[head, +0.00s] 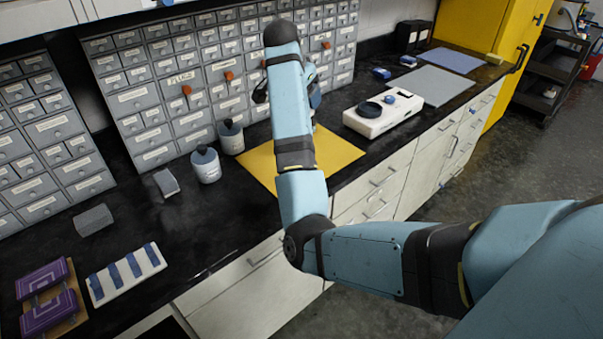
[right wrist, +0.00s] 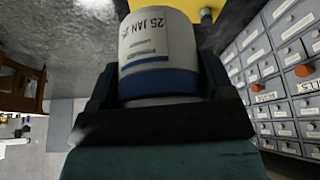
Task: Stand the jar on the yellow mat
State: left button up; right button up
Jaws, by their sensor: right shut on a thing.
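The jar (right wrist: 155,50) is white with a blue band and a printed label. In the right wrist view it sits between the fingers of my right gripper (right wrist: 158,75), which is shut on it. In the head view my right forearm hides the jar and most of the gripper. The yellow mat (head: 342,154) lies on the black counter, and my right arm crosses in front of its middle. I cannot tell the gap between jar and mat. My left gripper is not in view.
Grey drawer cabinets (head: 180,75) line the back. The counter in front of the canisters is mostly clear.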

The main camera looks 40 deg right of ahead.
jog(key=w+f+m+b, duration=0.1)
jog(key=f+b, duration=0.1)
jog(key=f, duration=0.5)
jog(key=w+f+m+g+b, duration=0.1)
jog(key=f+m+b, duration=0.1)
jog(key=f, duration=0.5)
jog(key=w+f+m+b, duration=0.1)
jog(key=w+f+b, duration=0.1)
jog(key=f, duration=0.5)
jog(key=shift+g+b, duration=0.4)
jog(key=shift+b, duration=0.2)
jog(key=o, duration=1)
jog(key=p+v, duration=0.1)
jog(key=v, duration=1.1)
jog(key=shift+s+a, duration=0.1)
jog(key=shift+a, duration=0.1)
